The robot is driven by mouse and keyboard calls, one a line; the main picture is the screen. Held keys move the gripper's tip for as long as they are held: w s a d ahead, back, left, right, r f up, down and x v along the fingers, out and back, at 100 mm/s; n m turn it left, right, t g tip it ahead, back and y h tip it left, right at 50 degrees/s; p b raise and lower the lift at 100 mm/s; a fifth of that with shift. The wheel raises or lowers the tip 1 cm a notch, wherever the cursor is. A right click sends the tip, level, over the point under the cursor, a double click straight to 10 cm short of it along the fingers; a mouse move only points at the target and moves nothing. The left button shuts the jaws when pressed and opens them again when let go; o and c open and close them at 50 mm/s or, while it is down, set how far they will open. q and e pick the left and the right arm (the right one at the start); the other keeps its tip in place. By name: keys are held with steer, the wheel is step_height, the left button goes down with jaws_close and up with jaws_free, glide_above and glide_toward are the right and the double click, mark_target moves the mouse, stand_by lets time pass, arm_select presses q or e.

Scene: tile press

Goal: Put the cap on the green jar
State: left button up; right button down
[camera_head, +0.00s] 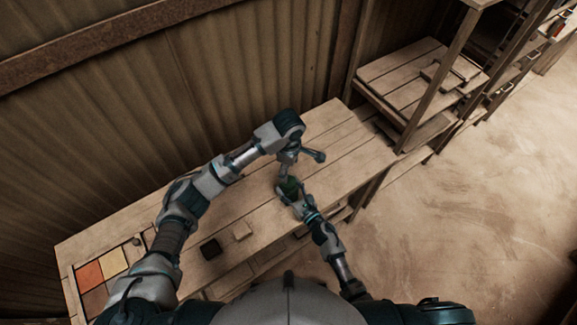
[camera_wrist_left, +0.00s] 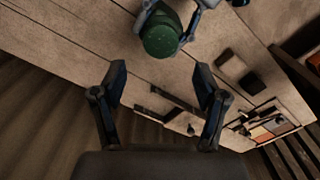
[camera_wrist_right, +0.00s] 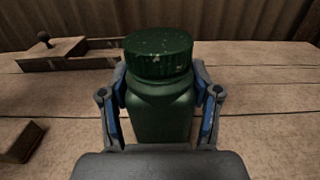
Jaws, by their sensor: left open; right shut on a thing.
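The green jar (camera_wrist_right: 160,115) stands upright in the right wrist view, with its ribbed green cap (camera_wrist_right: 158,56) sitting level on top. How tightly the cap is seated I cannot tell. My right gripper (camera_wrist_right: 159,92) is shut on the jar's body from both sides. In the head view the jar (camera_head: 289,187) is small and partly hidden by my grippers. My left gripper (camera_head: 302,160) is open and empty near the jar, apart from the cap. In the left wrist view the cap's round top (camera_wrist_left: 161,40) lies beyond the left fingertips (camera_wrist_left: 160,75).
The wooden bench (camera_head: 345,150) runs along a corrugated wall. A dark block (camera_head: 210,249) and a tan block (camera_head: 242,231) lie left of the jar. Coloured tiles (camera_head: 90,276) sit at the bench's left end. A wooden box with a knob (camera_wrist_right: 70,55) stands behind the jar.

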mark_target(289, 190)
arm_select(q)
steer(key=shift+n, duration=1.1)
steer(key=shift+a+f, duration=0.1)
steer(key=shift+f, duration=3.9)
steer(key=shift+c, duration=0.3)
